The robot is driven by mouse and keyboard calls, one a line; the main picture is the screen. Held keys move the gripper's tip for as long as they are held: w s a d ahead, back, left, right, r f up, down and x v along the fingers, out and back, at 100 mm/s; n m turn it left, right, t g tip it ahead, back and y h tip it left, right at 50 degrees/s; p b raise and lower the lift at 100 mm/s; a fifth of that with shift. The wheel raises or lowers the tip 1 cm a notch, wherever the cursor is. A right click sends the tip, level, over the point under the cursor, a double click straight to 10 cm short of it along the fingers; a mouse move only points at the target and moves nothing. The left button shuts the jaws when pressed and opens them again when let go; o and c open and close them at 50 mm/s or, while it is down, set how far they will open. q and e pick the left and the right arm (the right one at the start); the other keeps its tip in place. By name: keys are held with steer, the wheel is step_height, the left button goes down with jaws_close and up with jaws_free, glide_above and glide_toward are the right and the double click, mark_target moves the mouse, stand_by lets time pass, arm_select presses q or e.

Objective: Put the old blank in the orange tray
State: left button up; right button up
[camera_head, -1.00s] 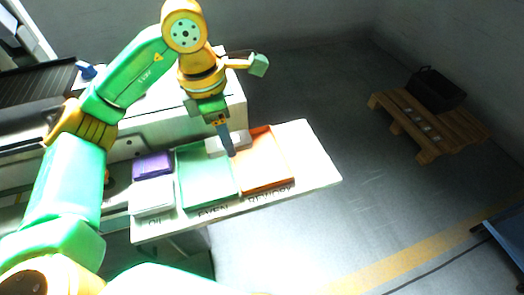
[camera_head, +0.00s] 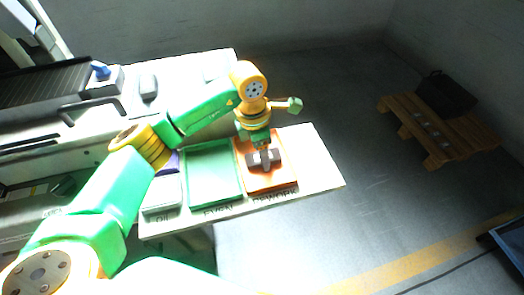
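The orange tray (camera_head: 287,180) lies at the right of the white table, with lettering along the edge in front of it. My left gripper (camera_head: 264,160) reaches down over this tray. Its fingers straddle a grey-brown block (camera_head: 251,164), which I take to be the old blank. The block shows on both sides of the finger and appears held in the grip. It is over or in the tray; whether it touches the tray floor I cannot tell. My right gripper is out of view.
The green tray (camera_head: 213,175) is beside the orange one. A grey container (camera_head: 161,194) and a purple one (camera_head: 171,162), partly hidden by my arm, are farther left. A dark grey object (camera_head: 148,86) lies on the machine. A pallet (camera_head: 440,130) bears a black crate (camera_head: 447,93).

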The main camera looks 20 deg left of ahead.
mark_target(256, 158)
arm_select(q)
steer(key=shift+o, duration=0.6)
steer(key=shift+r, duration=0.1)
step_height(256, 158, up, 12)
steer(key=a, duration=0.1)
steer(key=shift+s, duration=0.45)
steer(key=shift+a, duration=0.1)
